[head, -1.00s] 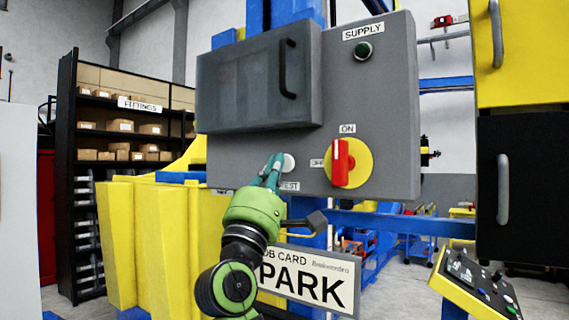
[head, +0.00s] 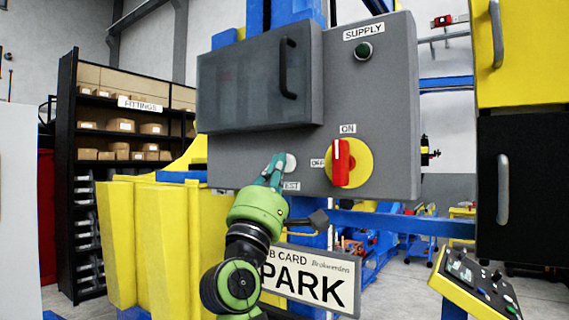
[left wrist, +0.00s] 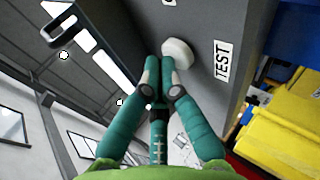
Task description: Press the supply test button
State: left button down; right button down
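The white round test button (head: 291,162) is on the lower part of the grey panel (head: 390,120), just above the TEST label. In the left wrist view the button (left wrist: 178,52) stands out from the panel next to the TEST label (left wrist: 221,60). My left gripper (head: 276,168) has its teal fingers up at the button's left edge. In the left wrist view its fingertips (left wrist: 160,66) are together with nothing between them, close beside the button. I cannot tell whether they touch it. My right gripper is not in view.
A red rotary handle (head: 340,163) on a yellow disc points to ON, right of the button. The SUPPLY lamp (head: 364,51) is dark green. A windowed box with a handle (head: 285,70) juts out above. A PARK job card (head: 310,280) hangs below.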

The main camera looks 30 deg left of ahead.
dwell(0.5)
pick_arm(q)
jog(key=shift+s, duration=0.7)
jog(key=s, duration=0.5)
jog(key=shift+a+f, duration=0.1)
jog(key=shift+a, duration=0.15)
dwell(0.7)
